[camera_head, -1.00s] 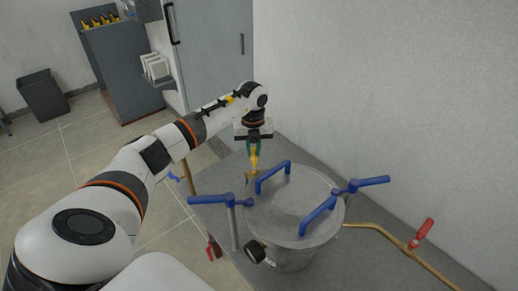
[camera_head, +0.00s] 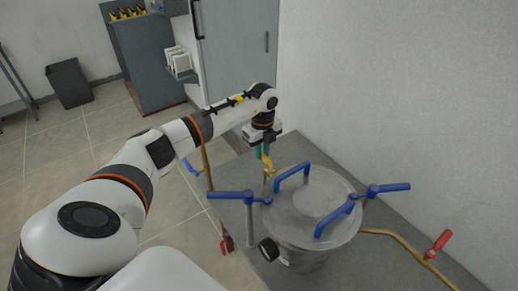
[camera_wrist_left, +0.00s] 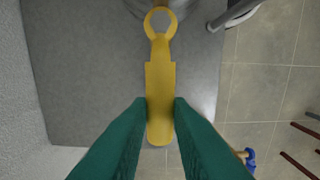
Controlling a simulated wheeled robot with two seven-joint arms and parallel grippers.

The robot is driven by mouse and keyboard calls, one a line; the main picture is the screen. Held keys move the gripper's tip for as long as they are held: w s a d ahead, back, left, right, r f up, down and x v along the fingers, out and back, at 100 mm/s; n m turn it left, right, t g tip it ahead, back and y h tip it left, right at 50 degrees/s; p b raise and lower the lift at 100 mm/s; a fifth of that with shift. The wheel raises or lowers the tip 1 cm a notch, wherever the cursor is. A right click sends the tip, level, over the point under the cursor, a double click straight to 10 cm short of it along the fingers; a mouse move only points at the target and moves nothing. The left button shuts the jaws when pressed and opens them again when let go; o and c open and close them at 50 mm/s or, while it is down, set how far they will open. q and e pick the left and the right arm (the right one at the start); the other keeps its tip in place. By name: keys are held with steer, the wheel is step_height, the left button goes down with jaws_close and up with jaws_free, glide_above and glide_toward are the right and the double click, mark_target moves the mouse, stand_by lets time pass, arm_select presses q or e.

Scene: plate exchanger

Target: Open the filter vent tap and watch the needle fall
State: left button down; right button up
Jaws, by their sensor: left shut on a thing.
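My left gripper (camera_head: 266,158) has teal fingers shut on a yellow lever-like piece (camera_wrist_left: 160,90) with a ring at its far end. The yellow piece also shows below the fingers in the head view (camera_head: 269,171), beside the pot's far-left rim. I cannot tell whether it is loose or fixed to something. The lidded metal filter pot (camera_head: 295,235) stands on the grey bench; its edge shows at the top of the left wrist view. A black-rimmed round gauge (camera_head: 268,250) sits on the pot's front left; its needle cannot be read. My right gripper is out of view.
Two blue handles (camera_head: 292,176) and blue T-bars (camera_head: 386,188) stand up around the lid. A red-handled valve (camera_head: 439,241) is on the brass pipe at right. Another red handle (camera_head: 226,243) is at the bench's left edge. The wall bounds the right side.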

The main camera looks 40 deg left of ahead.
arm_select(q)
steer(key=shift+a+r, duration=0.1)
stand_by(0.3)
steer(key=c, duration=1.3)
jaws_free()
step_height(320, 180, up, 12)
steer(key=b, duration=0.3)
steer(key=shift+b, duration=0.35)
